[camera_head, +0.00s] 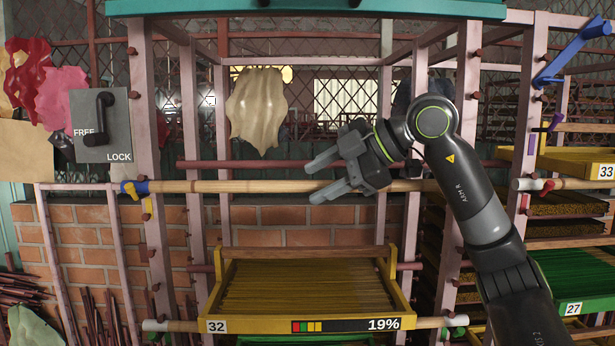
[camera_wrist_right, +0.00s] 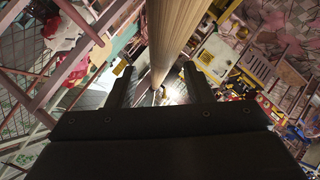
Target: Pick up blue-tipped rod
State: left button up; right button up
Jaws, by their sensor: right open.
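The blue-tipped rod (camera_head: 235,187) is a pale bamboo pole lying level across the front of the pink rack. In the right wrist view the rod (camera_wrist_right: 178,40) runs down between the two open fingers (camera_wrist_right: 158,88), with gaps on both sides. Whether a finger touches it I cannot tell. My left gripper is not in view.
Below the rod, a yellow tray (camera_head: 218,300) of thin sticks, marked 32 and 19%, rests on a lower white-ended rod (camera_head: 157,325). A cream cloth (camera_head: 257,108) hangs above. A FREE/LOCK lever panel (camera_head: 103,135) is at left. More tray racks stand at right.

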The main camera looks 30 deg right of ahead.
jog(key=shift+w+a+f, duration=0.15)
jog(key=shift+w, duration=0.1)
jog(key=shift+s, duration=0.2)
jog(key=c, duration=0.4)
grip_shut()
